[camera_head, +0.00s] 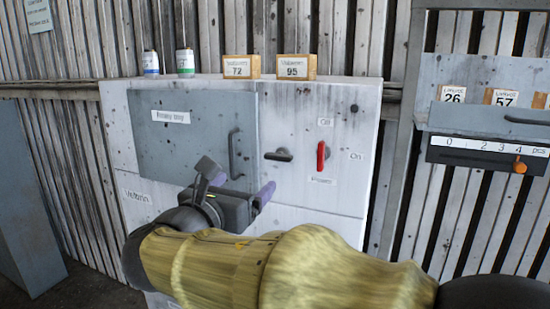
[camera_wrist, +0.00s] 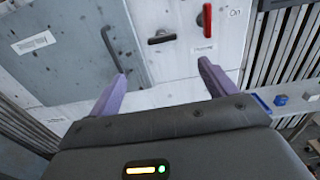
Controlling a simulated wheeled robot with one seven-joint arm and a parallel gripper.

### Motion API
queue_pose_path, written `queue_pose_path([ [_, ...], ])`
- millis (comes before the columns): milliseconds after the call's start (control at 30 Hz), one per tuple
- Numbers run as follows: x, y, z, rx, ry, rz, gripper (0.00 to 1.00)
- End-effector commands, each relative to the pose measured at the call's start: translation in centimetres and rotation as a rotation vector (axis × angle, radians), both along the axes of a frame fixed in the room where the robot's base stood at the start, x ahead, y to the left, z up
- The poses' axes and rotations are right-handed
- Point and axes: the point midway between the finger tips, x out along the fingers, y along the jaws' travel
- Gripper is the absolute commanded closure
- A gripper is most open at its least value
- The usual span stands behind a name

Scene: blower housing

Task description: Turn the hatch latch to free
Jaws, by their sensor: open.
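The hatch (camera_head: 185,140) is a grey panel on the left of the white housing, with a bar handle (camera_head: 235,154) near its right edge. The hatch latch (camera_head: 278,155) is a small dark lever just right of the hatch, lying about horizontal. In the wrist view the latch (camera_wrist: 162,39) shows above the space between my fingertips. My gripper (camera_head: 240,188) is open and empty, its purple fingers in front of and below the latch, apart from it. The wrist view also shows both fingers of my gripper (camera_wrist: 162,75) spread wide. Nothing hides the latch.
A red power switch (camera_head: 321,156) stands upright right of the latch, with Off and On labels. Two cans (camera_head: 185,61) and two numbered wooden blocks (camera_head: 295,67) sit on top of the housing (camera_head: 350,110). A grey shelf unit (camera_head: 480,120) with a slider is at right.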

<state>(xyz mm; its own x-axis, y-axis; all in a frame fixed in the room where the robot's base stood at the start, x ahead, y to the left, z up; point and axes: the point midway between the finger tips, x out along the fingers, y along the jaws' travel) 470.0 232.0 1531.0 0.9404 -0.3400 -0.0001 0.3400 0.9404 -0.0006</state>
Motion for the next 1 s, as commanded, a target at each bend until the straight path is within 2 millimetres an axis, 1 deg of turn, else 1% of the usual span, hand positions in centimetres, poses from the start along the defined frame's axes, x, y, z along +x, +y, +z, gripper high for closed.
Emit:
queue_pose_path([
  [33,0.8,-0.4,0.2,-0.002,0.002,-0.006,0.16],
  [233,4.2,-2.0,0.3,-0.001,0.003,-0.014,0.16],
  [700,11.8,-4.3,0.3,-0.002,0.002,-0.002,0.16],
  [833,13.6,-4.9,0.2,-0.002,0.002,-0.001,0.16],
  [1000,14.7,-5.3,0.0,0.001,0.002,0.0,0.16],
])
